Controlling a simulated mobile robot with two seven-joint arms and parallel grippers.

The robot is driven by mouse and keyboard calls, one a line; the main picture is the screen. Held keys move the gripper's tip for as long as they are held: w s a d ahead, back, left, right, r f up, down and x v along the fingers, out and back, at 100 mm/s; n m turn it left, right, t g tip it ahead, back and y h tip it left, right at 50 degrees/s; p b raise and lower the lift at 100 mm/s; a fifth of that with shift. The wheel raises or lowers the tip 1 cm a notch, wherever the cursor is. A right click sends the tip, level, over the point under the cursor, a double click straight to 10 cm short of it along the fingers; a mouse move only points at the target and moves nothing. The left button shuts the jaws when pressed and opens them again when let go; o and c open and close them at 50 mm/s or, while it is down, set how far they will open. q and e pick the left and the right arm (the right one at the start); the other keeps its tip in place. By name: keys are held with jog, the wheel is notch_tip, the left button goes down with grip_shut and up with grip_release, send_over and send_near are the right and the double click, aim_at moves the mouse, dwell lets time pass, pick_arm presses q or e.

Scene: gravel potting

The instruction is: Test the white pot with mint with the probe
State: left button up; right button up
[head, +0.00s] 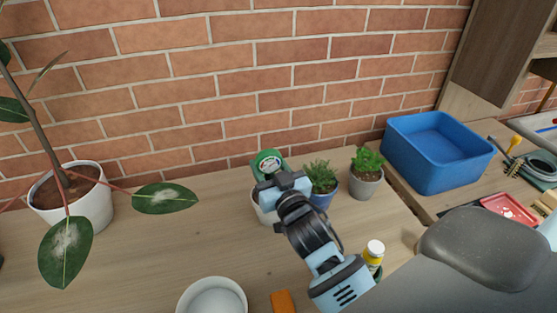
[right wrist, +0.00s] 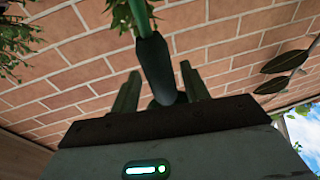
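The green probe (head: 268,162), with a round white dial, stands at the white pot (head: 262,207). My right gripper (head: 283,184) is in front of both and hides most of the pot and its plant. Leaves (right wrist: 122,14) show close behind the probe there. Whether the probe's tip is in the soil is hidden. My left gripper is not in view.
A blue pot (head: 322,199) and a grey pot (head: 366,187), both planted, stand right of the white pot. A bottle (head: 374,252), an orange object (head: 283,301) and a white bowl (head: 211,283) are nearer. A blue bin (head: 432,170) is at right, a rubber plant (head: 92,212) at left.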

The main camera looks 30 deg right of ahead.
jog(key=shift+s+f, duration=0.1)
jog(key=shift+s, duration=0.2)
jog(key=s+b, duration=0.1)
jog(key=s, duration=0.6)
jog(key=shift+a+f, duration=0.3)
jog(key=shift+a, duration=0.1)
jog(key=shift+s+f, duration=0.1)
